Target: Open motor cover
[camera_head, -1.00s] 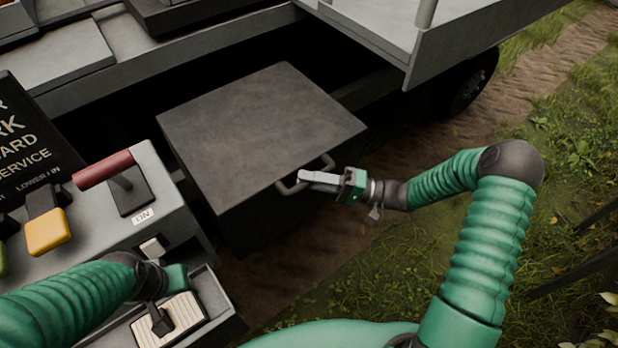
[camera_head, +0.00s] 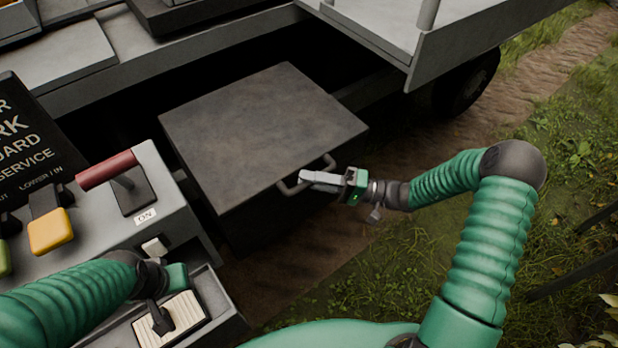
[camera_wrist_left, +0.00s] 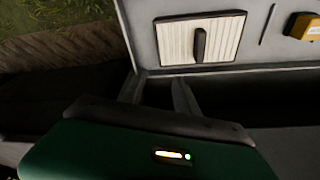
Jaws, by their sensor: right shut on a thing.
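The motor cover (camera_head: 262,130) is a dark, worn metal box lid under the vehicle's bed, in the middle of the head view. A curved metal handle (camera_head: 290,188) sits on its near right edge. My right gripper (camera_head: 308,177) is shut on this handle, its arm coming from the right. The lid's top looks flat and closed against the box below. My left gripper (camera_wrist_left: 157,92) is over the control console; its two fingers show apart and empty in the left wrist view.
The console (camera_head: 168,205) at left carries a red lever (camera_head: 106,170), a yellow lever (camera_head: 50,232) and a ribbed cream plate with a dark switch (camera_head: 178,318). A grey platform (camera_head: 470,40) overhangs at upper right, above a wheel (camera_head: 468,85). Grass lies open at right.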

